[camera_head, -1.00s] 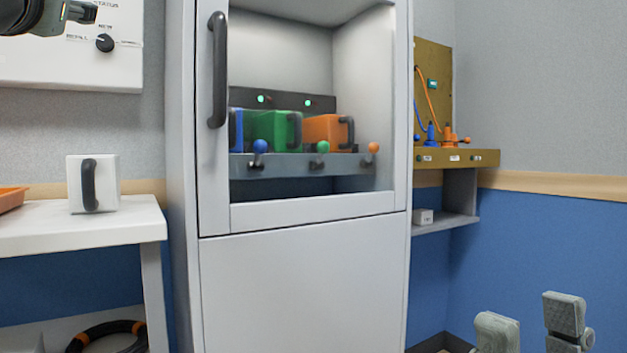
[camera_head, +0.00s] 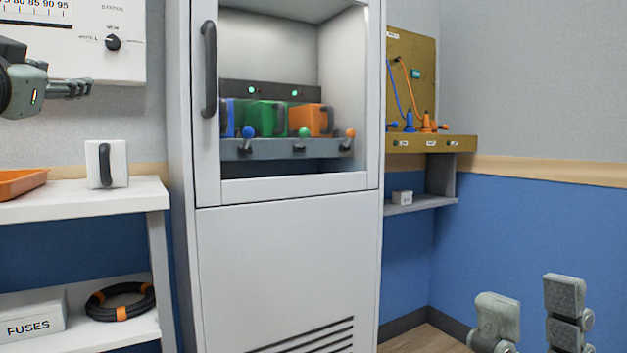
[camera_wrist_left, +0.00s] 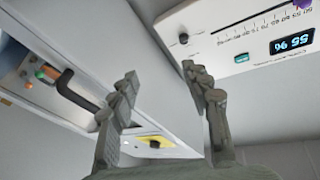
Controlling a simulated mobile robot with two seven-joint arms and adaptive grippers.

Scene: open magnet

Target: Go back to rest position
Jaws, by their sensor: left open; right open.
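My left gripper (camera_head: 75,88) is at the upper left of the head view, in front of the white wall panel. The left wrist view shows its two fingers spread with nothing between them (camera_wrist_left: 165,105). My right gripper (camera_head: 532,318) is at the lower right of the head view, its two fingers apart, empty, in front of the blue wall and floor. Neither gripper appears to touch anything.
A tall white cabinet (camera_head: 285,245) with a black handle (camera_head: 209,68) holds blue, green (camera_head: 262,117) and orange boxes. At left, a white shelf (camera_head: 75,205) bears an orange tray (camera_head: 20,182) and a white handled block (camera_head: 118,160). A brown panel ledge (camera_head: 430,143) is right.

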